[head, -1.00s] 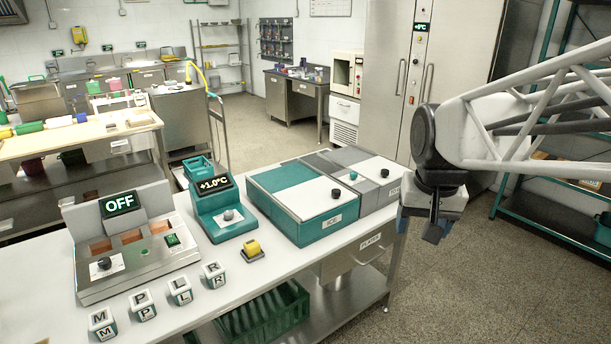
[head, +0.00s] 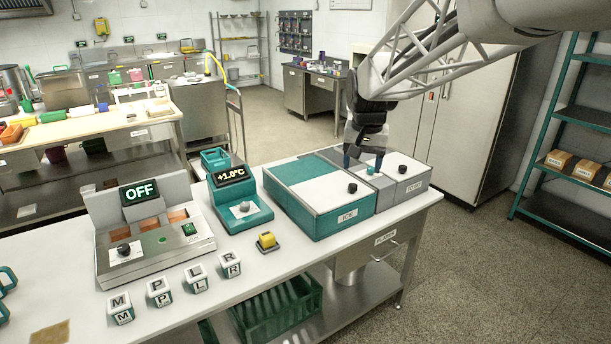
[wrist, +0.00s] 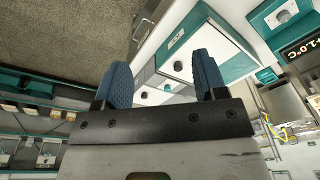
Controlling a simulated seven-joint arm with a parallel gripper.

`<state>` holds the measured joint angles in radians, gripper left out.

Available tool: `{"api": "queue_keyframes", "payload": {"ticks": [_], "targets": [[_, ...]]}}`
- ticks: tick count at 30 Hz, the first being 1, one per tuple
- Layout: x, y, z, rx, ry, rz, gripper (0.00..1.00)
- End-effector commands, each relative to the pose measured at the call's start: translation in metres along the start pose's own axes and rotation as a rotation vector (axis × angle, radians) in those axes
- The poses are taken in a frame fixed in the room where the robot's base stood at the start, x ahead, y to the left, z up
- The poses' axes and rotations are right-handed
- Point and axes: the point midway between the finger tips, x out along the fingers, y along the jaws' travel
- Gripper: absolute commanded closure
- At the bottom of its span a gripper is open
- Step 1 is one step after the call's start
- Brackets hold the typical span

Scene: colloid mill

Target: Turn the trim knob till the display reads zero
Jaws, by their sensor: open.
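The teal device (head: 240,213) stands on the bench with its display (head: 235,175) reading +1.0°C. Its round grey trim knob (head: 243,207) sits on the sloped front panel. In the wrist view the display (wrist: 303,47) and the knob (wrist: 283,15) show at the upper right, tilted and partly cut off. My gripper (head: 362,160) is open and empty, above or near the grey box to the right of the ICE box, well to the right of the trim knob. Its two blue fingers stand apart in the wrist view (wrist: 164,78).
The teal-and-white ICE box (head: 330,222) stands between my gripper and the device. The grey box (head: 408,190) has a teal knob and a black knob on top. A machine reading OFF (head: 150,240), a yellow piece (head: 267,240) and several lettered cubes (head: 160,292) share the bench.

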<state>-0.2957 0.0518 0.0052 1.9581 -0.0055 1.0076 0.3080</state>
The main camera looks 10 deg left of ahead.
Motion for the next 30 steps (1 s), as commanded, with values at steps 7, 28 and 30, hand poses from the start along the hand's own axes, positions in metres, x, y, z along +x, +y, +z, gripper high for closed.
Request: {"api": "queue_keyframes", "payload": {"ticks": [7,28,30], "targets": [[0.023,-0.049,-0.043,-0.002,-0.019,0.000,0.35],[0.111,-0.199,-0.134,-0.007,-0.064,0.008,0.35],[0.122,-0.215,-0.141,-0.006,-0.069,0.009,0.35]]}}
